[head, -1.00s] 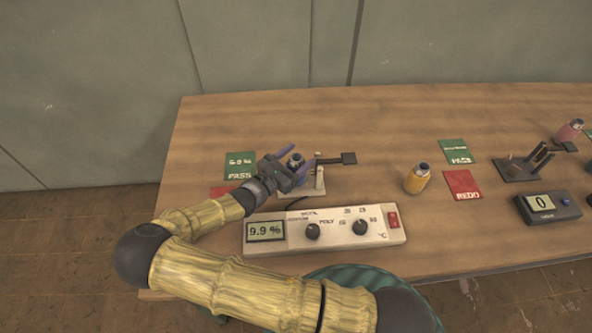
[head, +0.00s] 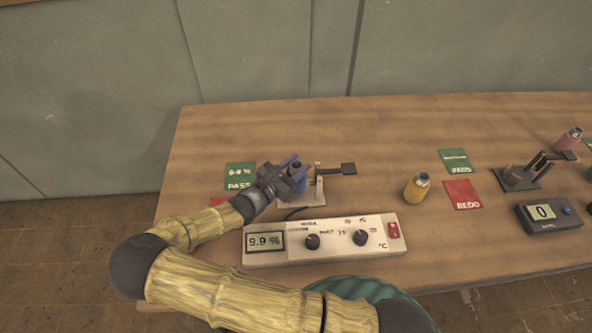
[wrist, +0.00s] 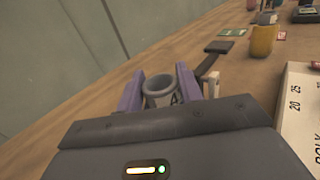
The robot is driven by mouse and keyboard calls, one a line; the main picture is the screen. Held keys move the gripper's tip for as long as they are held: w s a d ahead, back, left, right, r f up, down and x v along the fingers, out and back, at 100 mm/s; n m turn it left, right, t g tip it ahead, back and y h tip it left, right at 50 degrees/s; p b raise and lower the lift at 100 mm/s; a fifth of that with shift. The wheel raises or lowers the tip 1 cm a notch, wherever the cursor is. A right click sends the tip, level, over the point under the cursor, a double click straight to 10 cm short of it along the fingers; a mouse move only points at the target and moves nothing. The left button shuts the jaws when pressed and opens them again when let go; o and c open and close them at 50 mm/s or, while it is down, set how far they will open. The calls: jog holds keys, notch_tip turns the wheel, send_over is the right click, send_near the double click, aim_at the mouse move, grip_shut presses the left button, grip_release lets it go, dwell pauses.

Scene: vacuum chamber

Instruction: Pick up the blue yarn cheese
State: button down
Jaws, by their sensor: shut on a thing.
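The blue yarn cheese (head: 299,184) is mostly hidden by my gripper at the left of the table; a little blue and its grey tube top show. In the wrist view the grey open tube end of the cheese (wrist: 160,88) stands between two purple fingers. My gripper (head: 297,170) is shut on it, one finger on each side; the gripper also shows in the wrist view (wrist: 160,86). The cheese looks upright, beside a small pale stand with a dark arm (head: 335,169). I cannot tell whether it touches the surface below.
A green PASS card (head: 240,175) is behind left, a red card (head: 218,201) partly hidden. A yellow cheese (head: 417,188), REDO card (head: 463,194) and second meter (head: 548,213) stand right. The table's back is clear.

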notch_tip(320, 180, up, 9)
jog(key=shift+b, duration=0.4)
jog(key=shift+f, duration=0.1)
dwell(0.3)
